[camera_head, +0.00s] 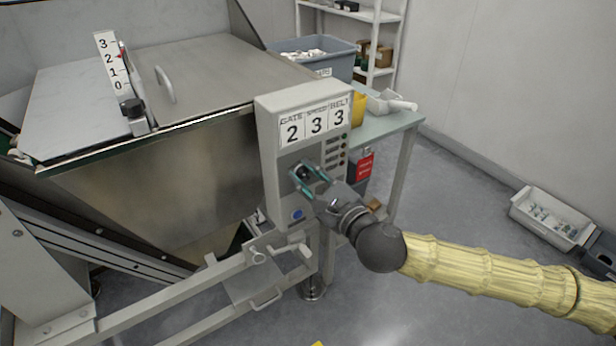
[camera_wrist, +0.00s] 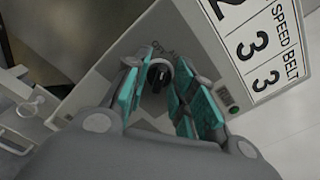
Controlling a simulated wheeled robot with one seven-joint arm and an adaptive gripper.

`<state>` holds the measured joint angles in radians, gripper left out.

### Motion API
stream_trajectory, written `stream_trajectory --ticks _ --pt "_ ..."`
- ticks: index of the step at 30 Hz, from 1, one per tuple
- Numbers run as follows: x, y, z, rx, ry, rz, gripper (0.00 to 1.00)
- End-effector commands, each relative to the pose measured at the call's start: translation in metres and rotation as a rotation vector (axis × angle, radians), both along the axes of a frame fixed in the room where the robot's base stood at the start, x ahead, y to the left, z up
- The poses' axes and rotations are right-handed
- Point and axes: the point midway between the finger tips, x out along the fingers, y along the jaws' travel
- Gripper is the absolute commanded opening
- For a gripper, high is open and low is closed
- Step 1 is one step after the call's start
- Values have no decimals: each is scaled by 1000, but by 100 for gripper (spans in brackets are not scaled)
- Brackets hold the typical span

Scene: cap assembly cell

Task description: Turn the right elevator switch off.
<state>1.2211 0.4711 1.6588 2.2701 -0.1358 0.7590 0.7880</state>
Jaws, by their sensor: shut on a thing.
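The grey control box (camera_head: 267,140) stands at the right of the metal hopper. Its front carries a label plate (camera_head: 315,122) reading GATE 2, SPEED 3, BELT 3. A black rotary switch knob (camera_head: 303,172) sits on the box's front below the plate. It also shows in the wrist view (camera_wrist: 158,76), between teal finger pads. My gripper (camera_head: 309,178) is shut on this knob, with one finger on each side. The knob's markings are mostly covered, so I cannot read its position.
A blue button (camera_head: 297,214) is low on the box, and a column of small indicators (camera_head: 340,150) is at its right. A red tag (camera_head: 366,166) hangs behind the box. The hopper (camera_head: 170,165) fills the left. Open floor lies at the right before a white bin (camera_head: 550,218).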

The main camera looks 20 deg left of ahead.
Motion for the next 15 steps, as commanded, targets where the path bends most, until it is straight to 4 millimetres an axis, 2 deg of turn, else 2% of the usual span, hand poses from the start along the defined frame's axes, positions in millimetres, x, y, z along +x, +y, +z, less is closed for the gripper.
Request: stream_trajectory --ticks 15 --pt "0 0 0 -116 -188 0 2"
